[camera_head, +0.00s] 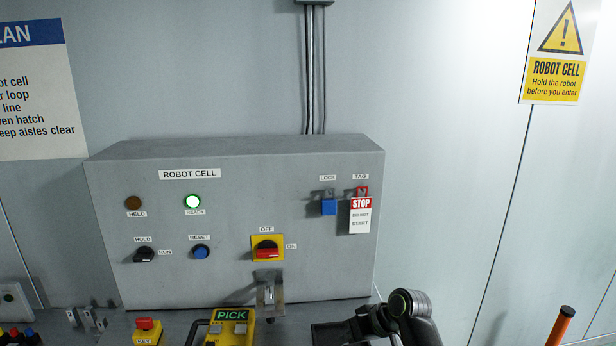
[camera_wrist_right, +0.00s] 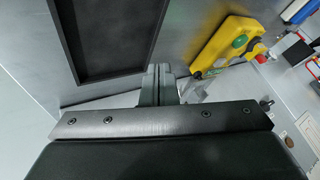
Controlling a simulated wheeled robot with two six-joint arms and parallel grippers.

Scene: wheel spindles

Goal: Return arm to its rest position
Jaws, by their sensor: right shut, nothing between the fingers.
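My right arm (camera_head: 405,312) comes in at the bottom edge of the head view, right of centre, in front of the grey control box. Its fingertips cannot be made out clearly there. In the right wrist view my right gripper (camera_wrist_right: 158,85) has its two fingers together with nothing between them. It is beside a black tray and apart from a yellow pendant. My left arm and gripper do not show in either view.
The grey control box (camera_head: 225,275) carries switches, a blue lock (camera_head: 328,207) and a STOP tag (camera_head: 360,216). The yellow PICK pendant (camera_head: 231,326) and a red-topped KEY block (camera_head: 148,328) are below it. The black tray (camera_wrist_right: 91,80) and an orange-handled rod (camera_head: 561,325) are nearby.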

